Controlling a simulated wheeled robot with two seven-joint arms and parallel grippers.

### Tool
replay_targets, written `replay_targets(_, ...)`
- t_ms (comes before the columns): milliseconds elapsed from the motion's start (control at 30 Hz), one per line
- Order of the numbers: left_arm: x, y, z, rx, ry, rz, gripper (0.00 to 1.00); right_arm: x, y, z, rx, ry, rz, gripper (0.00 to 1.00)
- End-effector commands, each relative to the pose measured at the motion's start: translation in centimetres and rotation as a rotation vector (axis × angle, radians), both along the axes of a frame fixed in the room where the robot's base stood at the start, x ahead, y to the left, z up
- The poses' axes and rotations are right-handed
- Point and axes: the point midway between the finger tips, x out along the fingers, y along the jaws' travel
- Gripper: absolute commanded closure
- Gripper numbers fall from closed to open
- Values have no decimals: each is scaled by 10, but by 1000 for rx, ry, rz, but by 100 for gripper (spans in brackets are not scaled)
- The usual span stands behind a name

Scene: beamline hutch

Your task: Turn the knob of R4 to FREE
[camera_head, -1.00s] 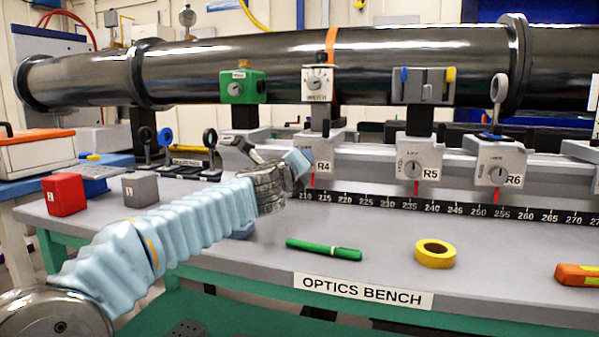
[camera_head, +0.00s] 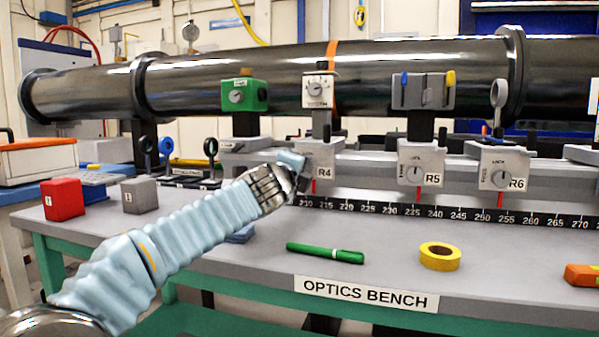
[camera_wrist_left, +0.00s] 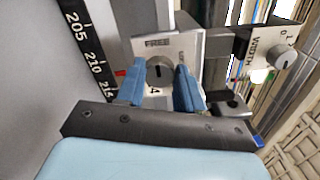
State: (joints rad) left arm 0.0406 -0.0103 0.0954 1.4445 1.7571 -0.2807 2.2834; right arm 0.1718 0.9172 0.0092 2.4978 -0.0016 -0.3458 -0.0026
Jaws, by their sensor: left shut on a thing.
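The R4 carriage (camera_head: 321,160) is a light grey block on the bench rail, with its label to the right of my left gripper (camera_head: 300,168). In the left wrist view its face plate (camera_wrist_left: 190,48) shows the word FREE along the top edge and a second, unreadable word at the right. The round grey R4 knob (camera_wrist_left: 160,70) has a dark mark and sits between the two blue fingers of my left gripper (camera_wrist_left: 158,88), which is shut on it. The fingers partly cover the knob's sides. In the head view the knob is hidden by my gripper. My right gripper is not in view.
R5 (camera_head: 419,165) and R6 (camera_head: 500,168) stand to the right on the same rail. A WIDTH dial box (camera_head: 318,91) sits above R4, and a green box (camera_head: 243,95) is left of it. A green pen (camera_head: 325,253) and yellow tape (camera_head: 440,256) lie on the bench front.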

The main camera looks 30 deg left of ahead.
Motion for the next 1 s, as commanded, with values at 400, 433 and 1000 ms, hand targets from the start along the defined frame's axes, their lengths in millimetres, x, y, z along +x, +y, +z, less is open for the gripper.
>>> replay_targets(400,0,1,-1,-4,1,2,53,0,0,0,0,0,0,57)
replay_targets(433,0,1,-1,-4,1,2,48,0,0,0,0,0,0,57)
replay_targets(1000,-29,-7,-1,-2,-3,-1,38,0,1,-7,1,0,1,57)
